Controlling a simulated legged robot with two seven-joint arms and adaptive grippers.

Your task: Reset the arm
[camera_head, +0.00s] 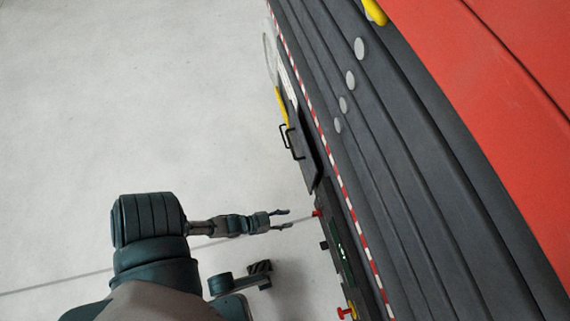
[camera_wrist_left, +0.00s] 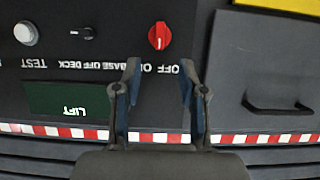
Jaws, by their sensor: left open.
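My left gripper (camera_head: 287,219) reaches in from the lower left in the head view. Its two fingers are spread and nothing is between them. Its tips point at a red knob (camera_head: 316,213) on the dark control panel (camera_head: 345,255), with a small gap between. In the left wrist view the open fingers of my left gripper (camera_wrist_left: 160,68) show below the red rotary knob (camera_wrist_left: 159,36), which has OFF and ON labels. Whether the fingers touch the panel there is unclear. My right gripper is not in view.
The panel also carries a small black switch (camera_wrist_left: 87,33), a white TEST button (camera_wrist_left: 26,34) and a green LIFT display (camera_wrist_left: 68,99). A dark cover with a black handle (camera_head: 291,142) lies beyond the panel. The pale floor (camera_head: 120,90) at left is open.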

